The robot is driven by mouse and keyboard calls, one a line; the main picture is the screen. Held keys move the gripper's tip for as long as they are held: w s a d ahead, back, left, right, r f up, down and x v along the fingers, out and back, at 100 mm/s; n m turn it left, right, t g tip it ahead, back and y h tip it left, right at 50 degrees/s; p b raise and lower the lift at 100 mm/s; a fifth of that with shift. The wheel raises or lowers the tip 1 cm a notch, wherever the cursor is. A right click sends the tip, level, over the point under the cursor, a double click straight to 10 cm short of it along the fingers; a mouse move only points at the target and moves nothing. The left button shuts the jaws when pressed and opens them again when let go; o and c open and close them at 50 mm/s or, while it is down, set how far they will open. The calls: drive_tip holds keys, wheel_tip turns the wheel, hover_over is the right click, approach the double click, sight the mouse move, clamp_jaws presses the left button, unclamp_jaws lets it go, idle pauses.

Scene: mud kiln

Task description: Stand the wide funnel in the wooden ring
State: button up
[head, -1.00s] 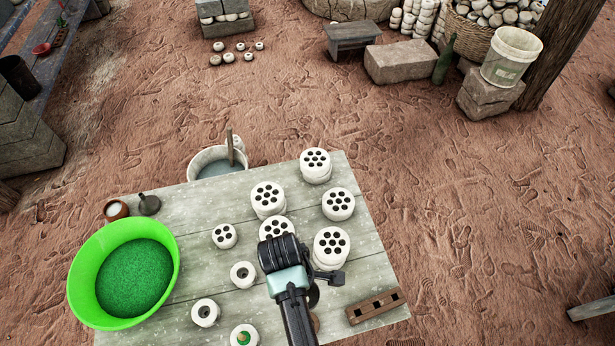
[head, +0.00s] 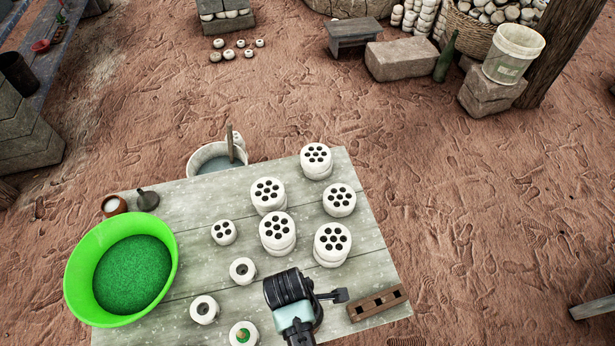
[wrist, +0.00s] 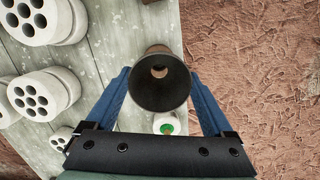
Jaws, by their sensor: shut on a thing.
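The wide funnel (wrist: 160,92) is dark, with a round mouth and a paler hole at its bottom. In the wrist view it is between the two blue fingers of my gripper (wrist: 160,82), which is shut on it.
White multi-hole blocks (head: 332,244) stand on the table (head: 180,255). A holed wooden rack (head: 377,303) lies at right. A green basin (head: 170,250) is at left.

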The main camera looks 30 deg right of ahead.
drive_tip(key=shift+f+b, duration=1.4)
drive_tip(key=shift+f, duration=1.25)
drive_tip(key=shift+p, duration=0.55)
drive_tip(key=shift+f+b, duration=0.45)
drive_tip(key=shift+f, duration=0.2)
drive_tip(key=o, duration=0.6)
drive_tip(key=shift+o, duration=0.2)
wheel_tip(320, 180, up, 7)
drive_tip(key=p, duration=0.7)
drive_tip(key=shift+p, duration=0.3)
